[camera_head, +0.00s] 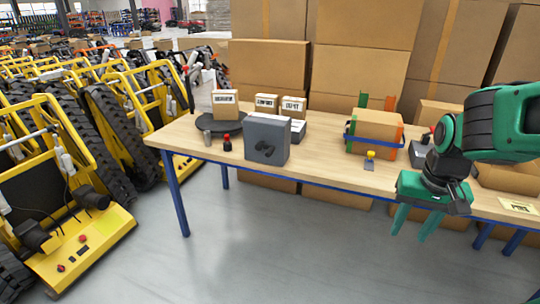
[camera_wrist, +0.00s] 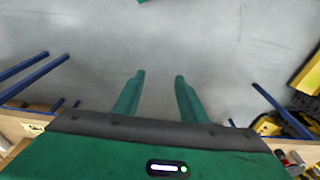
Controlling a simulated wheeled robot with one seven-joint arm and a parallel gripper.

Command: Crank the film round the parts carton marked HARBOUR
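My gripper (camera_head: 410,237) hangs beyond the bench's front edge at the right, far from the cartons. In the wrist view its fingers (camera_wrist: 158,77) are apart, with bare floor between them.
The wooden bench (camera_head: 322,150) has clear top at its middle. A blue-banded carton (camera_head: 374,132) with green and orange sides and a yellow knob (camera_head: 370,155) are right of middle. A red-topped dark knob (camera_head: 227,144) is by the turntable. Yellow tracked carriers (camera_head: 100,215) crowd the left; big boxes stand behind.

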